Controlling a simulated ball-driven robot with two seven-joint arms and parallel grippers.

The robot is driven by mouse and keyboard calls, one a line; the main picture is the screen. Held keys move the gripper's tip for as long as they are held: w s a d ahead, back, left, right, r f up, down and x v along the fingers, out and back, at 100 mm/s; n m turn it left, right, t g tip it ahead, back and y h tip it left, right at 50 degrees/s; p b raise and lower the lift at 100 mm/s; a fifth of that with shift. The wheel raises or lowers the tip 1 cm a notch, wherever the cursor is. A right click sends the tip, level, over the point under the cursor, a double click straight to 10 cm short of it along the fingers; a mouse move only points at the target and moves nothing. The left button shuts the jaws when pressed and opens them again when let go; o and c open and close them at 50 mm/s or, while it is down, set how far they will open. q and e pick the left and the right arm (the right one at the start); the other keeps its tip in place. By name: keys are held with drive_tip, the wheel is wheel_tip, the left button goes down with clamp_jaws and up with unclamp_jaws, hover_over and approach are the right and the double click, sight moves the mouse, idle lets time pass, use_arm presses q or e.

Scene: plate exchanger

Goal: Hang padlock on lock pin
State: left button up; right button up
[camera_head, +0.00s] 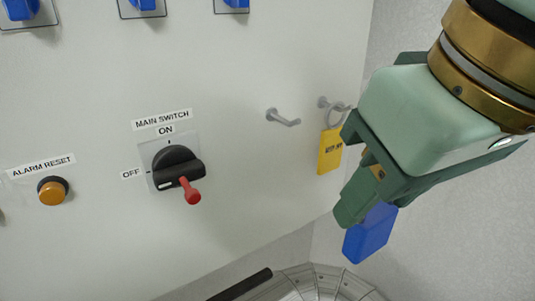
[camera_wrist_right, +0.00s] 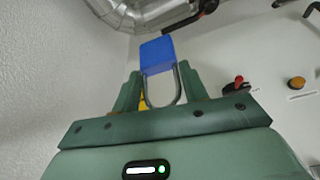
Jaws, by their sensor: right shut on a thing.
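A blue padlock (camera_head: 370,235) is held at the fingertips of my right gripper (camera_head: 362,203), in front of the panel's right edge. In the right wrist view the padlock (camera_wrist_right: 157,55) shows between the two fingers (camera_wrist_right: 158,88), with its grey U-shaped shackle (camera_wrist_right: 163,103) pointing back toward the palm. Two grey pins stick out of the panel: a bare one (camera_head: 283,117), and one farther right (camera_head: 325,102) with a ring and yellow tag (camera_head: 330,151) hanging by it. A red pin (camera_head: 189,191) sticks out of the black main switch (camera_head: 178,166). The padlock is apart from all the pins. My left gripper is out of view.
An orange alarm reset button (camera_head: 53,191) and blue parts (camera_head: 144,4) along the top are on the white panel. A silver pipe (camera_head: 310,284) and a black handle (camera_head: 240,286) lie below. The panel between switch and bare pin is clear.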

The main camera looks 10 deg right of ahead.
sight(192, 203)
idle(0.7)
drive_tip(key=w+a+f+n+y+p, duration=0.1)
drive_tip(key=a+f+n, duration=0.2)
drive_tip(key=a, duration=0.9)
wheel_tip(192, 203, down, 2)
drive_tip(key=shift+w+a, duration=0.2)
drive_tip(key=shift+a, duration=0.2)
drive_tip(key=shift+w+a+f+p, duration=0.15)
drive_tip(key=shift+w+a, duration=0.25)
drive_tip(key=shift+w, duration=0.75)
drive_tip(key=shift+w+a+f+p, duration=0.1)
drive_tip(key=shift+w+a+p, duration=0.25)
drive_tip(key=shift+w, duration=0.8)
drive_tip(key=shift+w+a+f+p, duration=0.15)
drive_tip(key=shift+w+a, duration=0.3)
drive_tip(key=shift+w, duration=0.7)
drive_tip(key=shift+w+a+f, duration=0.15)
drive_tip(key=shift+w, duration=0.25)
drive_tip(key=shift+w+a+f, duration=0.15)
drive_tip(key=shift+w, duration=0.2)
